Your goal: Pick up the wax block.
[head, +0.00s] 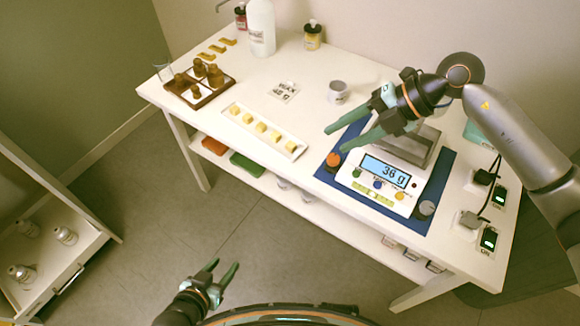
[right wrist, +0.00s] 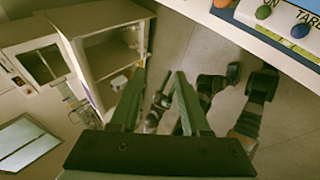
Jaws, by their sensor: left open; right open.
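Several small yellow wax blocks (head: 262,127) sit in a row on a long white tray (head: 300,153) in the middle of the table in the head view. My right gripper (head: 336,140) is open and empty. It hangs to the right of the tray, near the left side of the scale. Its open fingers also show in the right wrist view (right wrist: 159,72), with no wax block in sight there. My left gripper (head: 224,267) is open and empty, low in front of the table and over the floor.
A digital scale (head: 375,190) reading 36 g stands on a blue mat (head: 326,176). A brown tray with bottles (head: 214,94) stands at the left, with a card (head: 284,92) and small cup (head: 338,92) behind the white tray. An open cabinet (right wrist: 112,62) stands beyond the floor.

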